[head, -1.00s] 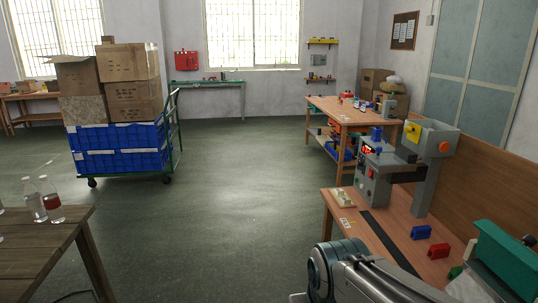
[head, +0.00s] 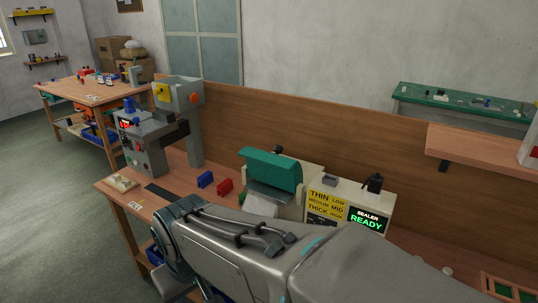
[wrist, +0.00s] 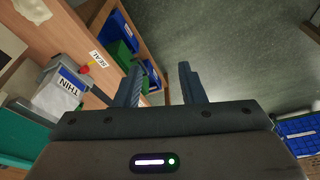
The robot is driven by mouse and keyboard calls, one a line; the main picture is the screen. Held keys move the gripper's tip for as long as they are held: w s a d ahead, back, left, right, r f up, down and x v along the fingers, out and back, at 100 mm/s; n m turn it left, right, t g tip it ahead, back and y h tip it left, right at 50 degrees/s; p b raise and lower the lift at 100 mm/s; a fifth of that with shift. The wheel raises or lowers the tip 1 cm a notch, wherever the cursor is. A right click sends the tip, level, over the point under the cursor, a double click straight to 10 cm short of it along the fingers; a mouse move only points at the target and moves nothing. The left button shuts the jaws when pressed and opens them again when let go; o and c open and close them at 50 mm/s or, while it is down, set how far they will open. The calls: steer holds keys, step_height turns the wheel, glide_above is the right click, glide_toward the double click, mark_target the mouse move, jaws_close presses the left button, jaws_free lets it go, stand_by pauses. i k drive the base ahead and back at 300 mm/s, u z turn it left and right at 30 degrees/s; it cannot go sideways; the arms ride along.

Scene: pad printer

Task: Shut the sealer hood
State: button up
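The sealer (head: 312,180) is a cream machine on the bench, with a lit screen (head: 366,221) reading "SEALER READY". Its green hood (head: 270,171) appears raised, with a grey slanted plate and a white pouch (head: 262,206) below its front. In the wrist view the green hood (wrist: 22,130) shows at the left edge, with a pouch labelled "THIN" (wrist: 68,86) above it. My gripper (wrist: 160,70) is open, with nothing between its fingers. It points past the bench edge toward the floor and is apart from the hood. In the head view my arm hides it.
A yellow settings chart (head: 327,205) is beside the screen. A wooden back panel (head: 350,140) runs behind. Open floor (head: 40,200) lies left.

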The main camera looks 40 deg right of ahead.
mark_target(276, 170)
steer(key=z, duration=0.55)
steer(key=k, duration=1.1)
steer(key=u, duration=0.9)
steer(key=i, duration=1.4)
steer(key=z, duration=1.55)
steer(key=i, duration=0.8)
steer(key=z, duration=0.9)
